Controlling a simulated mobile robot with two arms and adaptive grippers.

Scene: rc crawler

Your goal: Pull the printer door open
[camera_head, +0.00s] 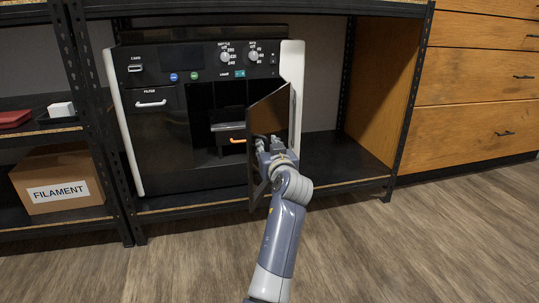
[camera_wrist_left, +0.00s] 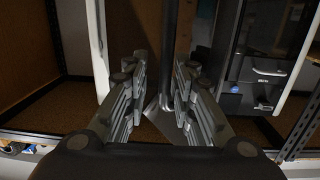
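The black printer (camera_head: 155,120) stands on the rack's shelf. Its door (camera_head: 270,112) is swung outward on the right side, showing a dark interior with an orange-marked part (camera_head: 238,141). My left gripper (camera_head: 264,145) is at the door, over its middle height. In the left wrist view, the gripper's fingers (camera_wrist_left: 161,85) are apart, with a vertical grey bar or edge (camera_wrist_left: 169,40) between them. I cannot tell whether it is the door's handle or edge, and gaps show beside it. My right gripper is not in view.
A cardboard box labelled FILAMENT (camera_head: 58,180) and a red tray (camera_head: 14,118) are on the left rack. A wooden drawer cabinet (camera_head: 480,80) stands at the right. The shelf right of the printer (camera_head: 338,160) and the floor in front are clear.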

